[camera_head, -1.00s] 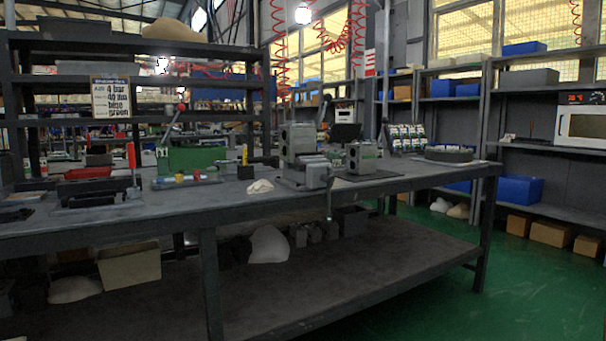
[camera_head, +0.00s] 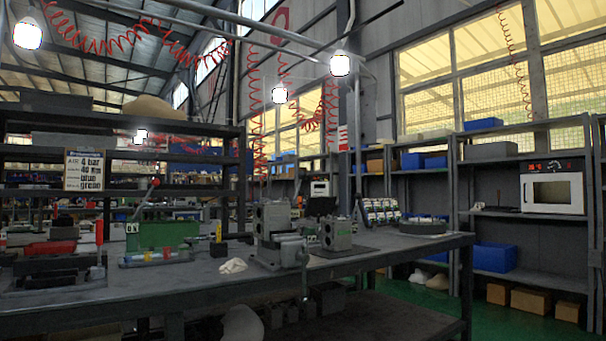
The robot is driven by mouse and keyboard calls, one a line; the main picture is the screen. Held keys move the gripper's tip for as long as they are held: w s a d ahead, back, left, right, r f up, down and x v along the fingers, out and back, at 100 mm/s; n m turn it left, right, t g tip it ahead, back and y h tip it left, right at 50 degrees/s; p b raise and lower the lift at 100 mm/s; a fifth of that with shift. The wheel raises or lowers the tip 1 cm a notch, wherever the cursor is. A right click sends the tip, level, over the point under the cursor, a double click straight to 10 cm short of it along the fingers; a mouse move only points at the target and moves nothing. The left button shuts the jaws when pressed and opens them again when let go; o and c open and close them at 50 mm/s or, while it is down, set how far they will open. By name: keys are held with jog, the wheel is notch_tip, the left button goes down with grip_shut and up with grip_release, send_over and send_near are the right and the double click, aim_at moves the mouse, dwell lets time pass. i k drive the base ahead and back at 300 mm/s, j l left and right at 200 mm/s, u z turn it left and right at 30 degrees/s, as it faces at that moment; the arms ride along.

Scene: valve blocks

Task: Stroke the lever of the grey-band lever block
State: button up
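Two grey metal blocks stand on the workbench (camera_head: 215,283) right of the picture's middle. The larger block (camera_head: 272,217) sits at a grey vise (camera_head: 285,252) near the front edge. The smaller block (camera_head: 337,234) stands just behind and to its right on a dark mat. A thin dark upright part shows beside the smaller block; I cannot tell whether it is a lever. Band colours are too small to tell, so I cannot say which is the grey-band lever block. My gripper is not in view.
A green machine (camera_head: 160,235) with a red-knobbed handle and a black fixture (camera_head: 55,268) stand on the left. A crumpled white cloth (camera_head: 233,266) lies before the vise.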

aim_at(302, 175)
jog(key=i+l+u, duration=0.1)
jog(key=i+u, duration=0.15)
jog(key=i, duration=0.2)
jog(key=i+l+u, duration=0.25)
jog(key=i, duration=0.15)
jog(key=i+l+u, duration=0.25)
jog(key=i, duration=0.15)
